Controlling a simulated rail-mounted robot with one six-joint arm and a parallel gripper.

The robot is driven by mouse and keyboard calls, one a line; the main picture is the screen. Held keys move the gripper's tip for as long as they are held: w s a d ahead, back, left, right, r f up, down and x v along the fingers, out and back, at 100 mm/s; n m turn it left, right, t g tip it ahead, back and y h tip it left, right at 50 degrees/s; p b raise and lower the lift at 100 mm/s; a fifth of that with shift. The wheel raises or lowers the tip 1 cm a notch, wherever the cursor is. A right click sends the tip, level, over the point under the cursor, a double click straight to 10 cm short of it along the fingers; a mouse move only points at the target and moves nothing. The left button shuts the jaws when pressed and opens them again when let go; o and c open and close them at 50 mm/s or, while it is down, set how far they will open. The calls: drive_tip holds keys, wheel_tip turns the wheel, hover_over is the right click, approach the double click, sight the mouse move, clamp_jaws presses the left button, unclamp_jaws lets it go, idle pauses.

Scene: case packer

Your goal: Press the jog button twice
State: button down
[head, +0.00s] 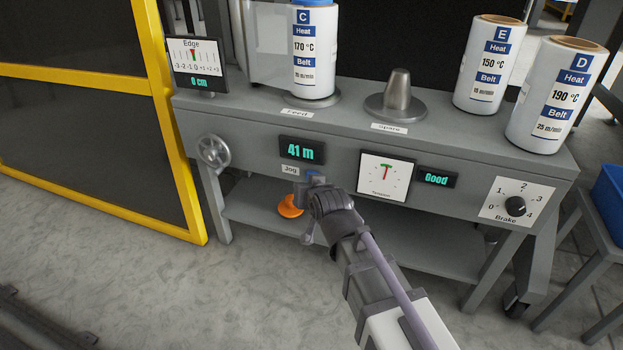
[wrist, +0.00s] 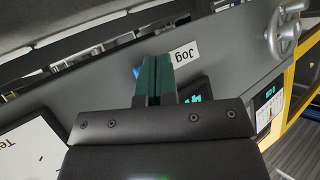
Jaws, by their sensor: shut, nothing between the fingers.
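The jog button (head: 314,177) is blue and sits on the front of the grey machine, just right of the "Jog" label (head: 290,169) and below the green "41 m" display (head: 302,150). In the wrist view a bit of the blue button (wrist: 136,72) shows beside my fingertips, next to the "Jog" label (wrist: 184,54); the rest is hidden behind the fingers. My gripper (wrist: 153,62) is shut and empty, its teal fingers together and pointing at the panel by the button. I cannot tell whether the fingertips touch it.
A tension dial (head: 385,176), a "Good" display (head: 437,178) and a brake knob (head: 515,206) lie to the right on the panel. A handwheel (head: 213,151) sticks out at left. An orange object (head: 290,207) rests on the lower shelf. Labelled rolls stand on top.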

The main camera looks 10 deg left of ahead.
drive_tip(key=shift+w, duration=0.1)
idle(0.5)
drive_tip(key=shift+w, duration=0.3)
drive_tip(key=shift+w, duration=0.5)
idle(0.5)
drive_tip(key=shift+s, duration=0.9)
drive_tip(key=shift+s+a, duration=0.15)
drive_tip(key=shift+s, duration=1.1)
drive_tip(key=shift+s+a, duration=0.1)
drive_tip(key=shift+s, duration=1.15)
